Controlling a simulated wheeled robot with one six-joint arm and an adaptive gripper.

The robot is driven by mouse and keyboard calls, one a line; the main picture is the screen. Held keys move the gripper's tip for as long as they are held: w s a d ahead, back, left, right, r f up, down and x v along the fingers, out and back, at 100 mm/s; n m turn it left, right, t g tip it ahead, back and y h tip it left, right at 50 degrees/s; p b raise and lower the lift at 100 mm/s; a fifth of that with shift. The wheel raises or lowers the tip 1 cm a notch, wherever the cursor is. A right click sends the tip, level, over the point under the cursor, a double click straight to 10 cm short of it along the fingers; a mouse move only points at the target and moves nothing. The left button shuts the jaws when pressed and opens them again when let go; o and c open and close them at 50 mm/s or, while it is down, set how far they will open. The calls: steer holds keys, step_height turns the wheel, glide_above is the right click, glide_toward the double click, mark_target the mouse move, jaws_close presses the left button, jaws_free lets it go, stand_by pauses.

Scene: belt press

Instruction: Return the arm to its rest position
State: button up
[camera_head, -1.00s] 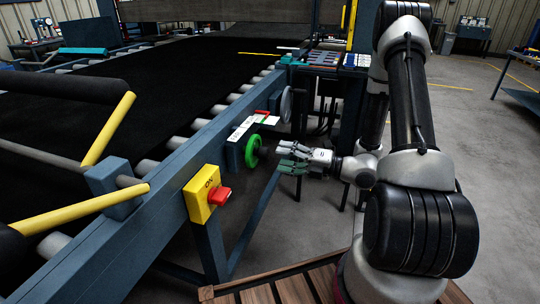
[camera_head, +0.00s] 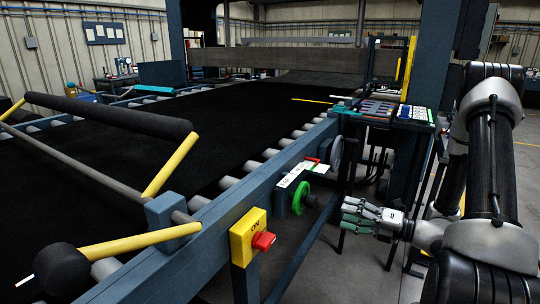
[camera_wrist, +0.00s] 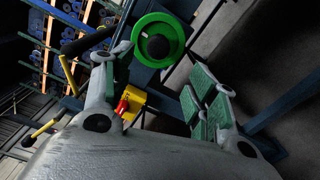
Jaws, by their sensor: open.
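My gripper (camera_head: 352,216) is open and empty. In the head view it points left toward the green wheel (camera_head: 300,198) on the side of the press frame, with a visible gap between them. In the wrist view the green wheel (camera_wrist: 158,40) with its dark hub shows ahead, beyond the spread fingers (camera_wrist: 160,98). My arm reaches in from the right side of the head view, its forearm upright and its wrist bent toward the press.
A yellow box with a red knob (camera_head: 248,238) is on the near frame rail. A control panel (camera_head: 385,112) stands behind my gripper. The black belt (camera_head: 150,140) runs over rollers to the left. Yellow-ended bars (camera_head: 140,243) stick out at the near left.

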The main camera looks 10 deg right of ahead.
steer(key=s+a+f+n+g, duration=0.2)
steer(key=s+n+g, duration=0.5)
steer(key=s+n, duration=0.45)
steer(key=s+d+r+n+g+h, duration=0.4)
steer(key=s+n+g, duration=0.25)
steer(key=n, duration=0.65)
steer(key=s+d+r+n+t+h, duration=0.2)
steer(key=d+r+n+h, duration=0.5)
steer(key=r+n+h, duration=0.4)
steer(key=a+r+n+t, duration=0.3)
steer(key=r+n+t, duration=0.1)
steer(key=r, duration=0.5)
steer(key=shift+n+t+y, duration=0.3)
steer(key=shift+n+t, duration=0.05)
steer(key=shift+t, duration=0.4)
